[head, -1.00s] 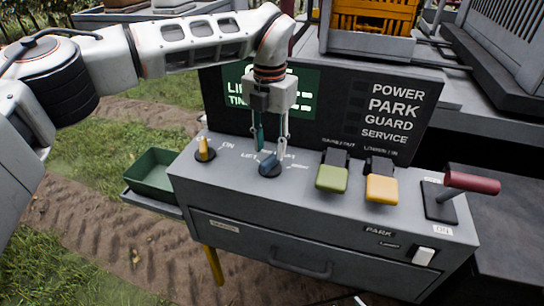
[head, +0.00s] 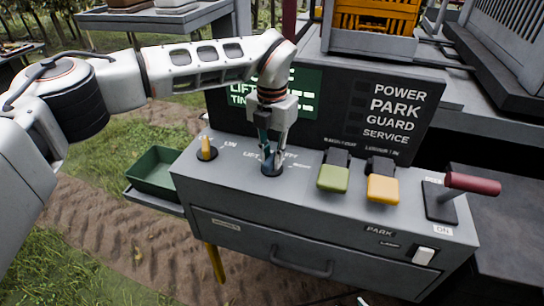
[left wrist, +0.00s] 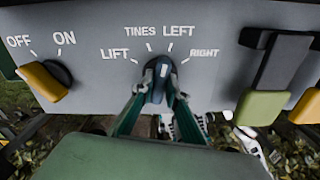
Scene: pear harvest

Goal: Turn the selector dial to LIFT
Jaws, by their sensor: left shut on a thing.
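The selector dial is a dark round knob with a blue-grey grip bar on the console top (head: 330,215). In the left wrist view the dial (left wrist: 158,82) sits below the printed labels LIFT, TINES, LEFT and RIGHT. Its bar points roughly straight up, near the middle marks; I cannot tell exactly which mark. LIFT (left wrist: 115,54) is at the far left of the labels. My left gripper (head: 272,155) reaches down from above and is shut on the dial's bar, a finger on each side. My right gripper is not in view.
A yellow OFF/ON knob (head: 207,149) stands left of the dial. A green button (head: 332,177), a yellow button (head: 382,188) and a red-handled lever (head: 470,183) stand to the right. The display panel (head: 390,105) rises behind. A green bin (head: 155,170) hangs at the left.

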